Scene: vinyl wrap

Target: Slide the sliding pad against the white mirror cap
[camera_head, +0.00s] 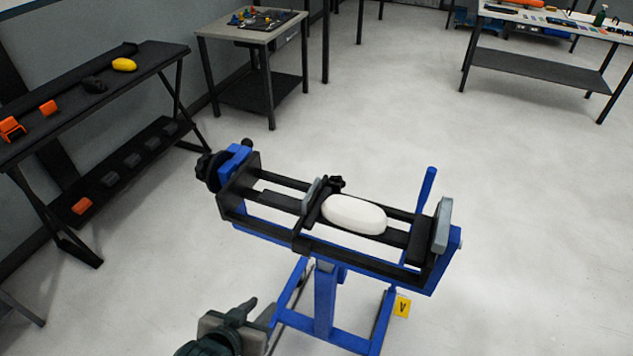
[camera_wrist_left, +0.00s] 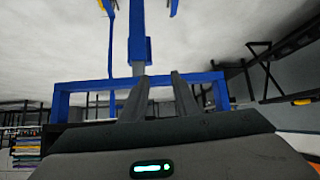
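The white mirror cap (camera_head: 355,214) is a smooth oval lying on the black rails of a blue stand (camera_head: 325,295). The sliding pad (camera_head: 312,194), grey on a black cross-bracket with a black knob, stands at the cap's left end. Whether they touch cannot be told. Another grey pad (camera_head: 443,226) stands at the right end of the rails, apart from the cap. My left gripper (camera_head: 245,309) is low in front of the stand, away from the pad. In the left wrist view its two fingers (camera_wrist_left: 159,76) are apart with nothing between them. My right gripper is not in view.
A black bench (camera_head: 60,115) with orange, black and yellow parts stands at left. A small table (camera_head: 225,30) is behind it, and a white-topped table (camera_head: 560,25) is at back right. A yellow marker (camera_head: 402,307) is by the stand's foot. Floor to the right is clear.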

